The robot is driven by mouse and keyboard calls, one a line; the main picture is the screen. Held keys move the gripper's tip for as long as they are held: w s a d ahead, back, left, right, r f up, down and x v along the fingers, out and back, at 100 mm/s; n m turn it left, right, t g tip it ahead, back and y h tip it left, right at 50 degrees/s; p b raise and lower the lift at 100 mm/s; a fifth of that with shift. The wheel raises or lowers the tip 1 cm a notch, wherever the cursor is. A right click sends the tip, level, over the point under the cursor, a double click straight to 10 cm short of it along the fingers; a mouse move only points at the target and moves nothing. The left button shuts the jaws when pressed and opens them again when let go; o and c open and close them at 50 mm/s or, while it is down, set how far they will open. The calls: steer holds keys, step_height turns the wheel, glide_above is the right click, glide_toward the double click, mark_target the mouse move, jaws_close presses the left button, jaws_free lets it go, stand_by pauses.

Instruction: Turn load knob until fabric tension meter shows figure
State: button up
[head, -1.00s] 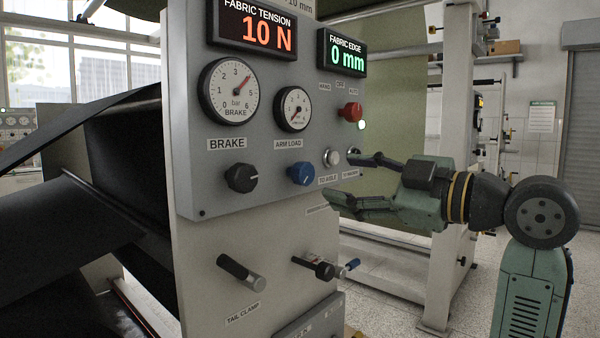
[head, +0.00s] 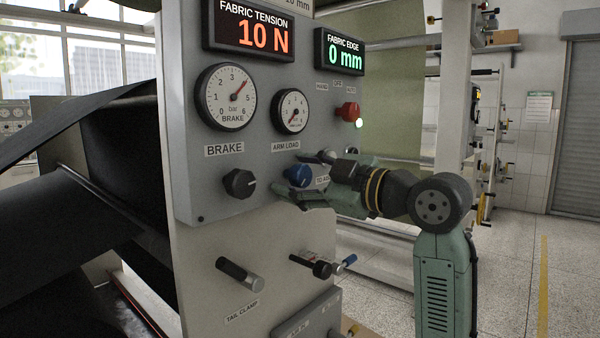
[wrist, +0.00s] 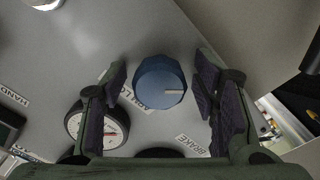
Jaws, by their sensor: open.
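The blue load knob (head: 298,175) sits on the grey panel below the small ARM LOAD gauge (head: 291,111). The gauge needle points to the lower left, near the low end. The fabric tension meter (head: 250,27) reads 10 N in orange. My gripper (head: 300,178) is at the knob, coming from the right. In the wrist view the blue knob (wrist: 161,82) lies between my two open fingers, with a visible gap on each side. Its pale pointer mark faces right in that view.
A black BRAKE knob (head: 239,183) is left of the blue one, under the BRAKE gauge (head: 228,97). A red knob (head: 348,111) and the fabric edge display (head: 341,52), reading 0 mm, are upper right. A tail clamp handle (head: 240,271) sticks out below.

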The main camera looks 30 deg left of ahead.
steer(key=shift+c, duration=0.5)
steer(key=c, duration=1.1)
